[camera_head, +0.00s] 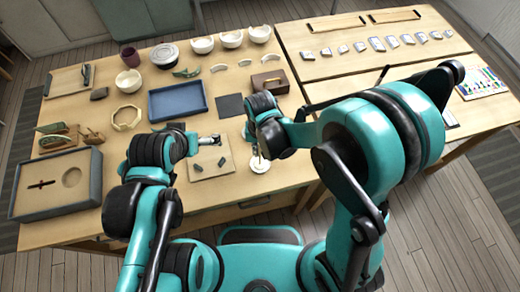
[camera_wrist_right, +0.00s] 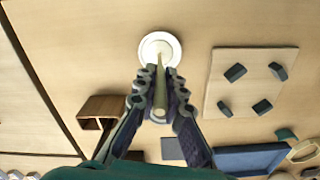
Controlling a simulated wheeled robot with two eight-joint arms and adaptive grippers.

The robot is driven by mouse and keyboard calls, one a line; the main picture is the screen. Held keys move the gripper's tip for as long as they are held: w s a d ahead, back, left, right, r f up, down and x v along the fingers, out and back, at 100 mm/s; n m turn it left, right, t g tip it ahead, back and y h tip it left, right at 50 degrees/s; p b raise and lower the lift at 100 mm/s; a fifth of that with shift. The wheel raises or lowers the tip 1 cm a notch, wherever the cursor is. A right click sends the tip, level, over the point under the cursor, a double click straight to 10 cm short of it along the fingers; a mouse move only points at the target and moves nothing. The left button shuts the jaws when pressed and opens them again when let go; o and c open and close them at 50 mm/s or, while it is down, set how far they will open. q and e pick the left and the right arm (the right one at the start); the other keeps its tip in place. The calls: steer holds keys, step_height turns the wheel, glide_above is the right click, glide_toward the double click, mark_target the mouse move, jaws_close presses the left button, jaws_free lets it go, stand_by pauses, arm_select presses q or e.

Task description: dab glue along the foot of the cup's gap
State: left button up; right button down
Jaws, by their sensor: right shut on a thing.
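My right gripper (camera_wrist_right: 160,103) is shut on a thin pale stick, likely the glue brush (camera_wrist_right: 160,92), which points away from the wrist. The stick's far end overlaps a small round white dish (camera_wrist_right: 147,50); I cannot tell whether it touches. In the head view the right gripper (camera_head: 260,148) is just above this dish (camera_head: 259,166). My left gripper (camera_head: 209,140) is over the far edge of a pale board with dark blocks (camera_head: 211,168); its jaws are too small to read. Several pale bowls or cups (camera_head: 231,39) stand at the back; I cannot tell which has the gap.
A blue tray (camera_head: 178,101), a dark square mat (camera_head: 230,106) and a brown wooden box (camera_head: 270,81) lie beyond the grippers. A large grey-rimmed tray (camera_head: 96,180) is at the left. Several pale shards (camera_head: 377,44) lie on the right table.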

steer(key=shift+r+p, duration=2.6)
steer(key=shift+r, duration=0.95)
steer(key=shift+f, duration=0.1)
